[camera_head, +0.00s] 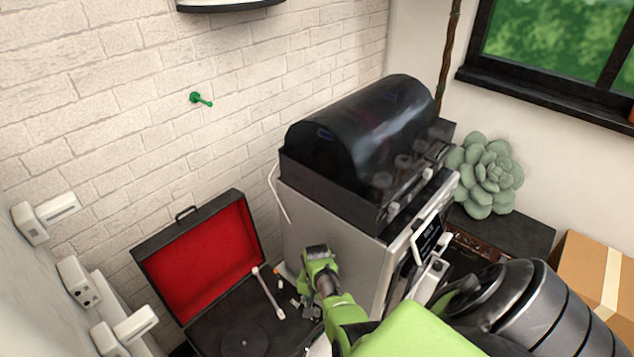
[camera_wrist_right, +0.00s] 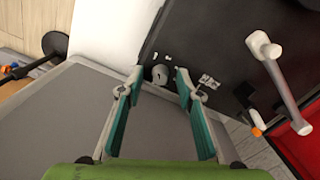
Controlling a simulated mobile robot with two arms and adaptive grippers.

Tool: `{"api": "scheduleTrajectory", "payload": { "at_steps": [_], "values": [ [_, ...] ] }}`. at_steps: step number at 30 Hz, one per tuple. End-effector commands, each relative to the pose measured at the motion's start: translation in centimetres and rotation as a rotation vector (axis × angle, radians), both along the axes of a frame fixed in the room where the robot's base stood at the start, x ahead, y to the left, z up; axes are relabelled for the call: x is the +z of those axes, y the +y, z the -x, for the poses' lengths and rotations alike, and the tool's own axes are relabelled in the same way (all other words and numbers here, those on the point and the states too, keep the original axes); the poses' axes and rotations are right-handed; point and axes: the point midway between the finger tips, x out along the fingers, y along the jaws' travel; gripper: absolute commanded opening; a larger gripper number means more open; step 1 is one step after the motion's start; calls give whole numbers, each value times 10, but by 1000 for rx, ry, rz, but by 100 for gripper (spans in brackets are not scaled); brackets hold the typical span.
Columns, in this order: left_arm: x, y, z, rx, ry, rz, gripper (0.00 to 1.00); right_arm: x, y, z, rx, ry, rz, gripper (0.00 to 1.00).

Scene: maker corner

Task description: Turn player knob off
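The record player (camera_head: 199,318) stands open at lower left in the head view, its red-lined lid (camera_head: 205,260) raised and its white tonearm (camera_head: 268,292) visible. My right gripper (camera_head: 304,288) is over the player's right side, beside the tonearm. In the right wrist view, my right gripper (camera_wrist_right: 161,84) is open, with a finger on each side. A small round grey knob (camera_wrist_right: 160,73) on the dark deck (camera_wrist_right: 208,42) shows between the fingertips. Contact with the knob cannot be told. The knob's setting is not clear. My left gripper is not in view.
A large grey machine with a black domed cover (camera_head: 360,135) stands close to the right of the player and my gripper. The tonearm (camera_wrist_right: 280,85) is to the right in the wrist view. A brick wall (camera_head: 110,120) is behind.

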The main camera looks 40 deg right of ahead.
Motion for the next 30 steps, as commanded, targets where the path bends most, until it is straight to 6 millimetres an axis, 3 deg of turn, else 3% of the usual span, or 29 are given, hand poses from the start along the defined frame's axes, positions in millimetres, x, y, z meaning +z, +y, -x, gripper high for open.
{"api": "scheduleTrajectory", "payload": {
  "at_steps": [11, 24, 30],
  "values": [
    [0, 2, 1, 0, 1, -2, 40, 13, 0, -1, 0, -3, 1, 33],
    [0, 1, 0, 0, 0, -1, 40, 90, 0, -1, -1, -3, 1, 33],
    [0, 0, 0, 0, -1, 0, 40, 115, 0, 0, 0, -1, 0, 33]
  ]
}}
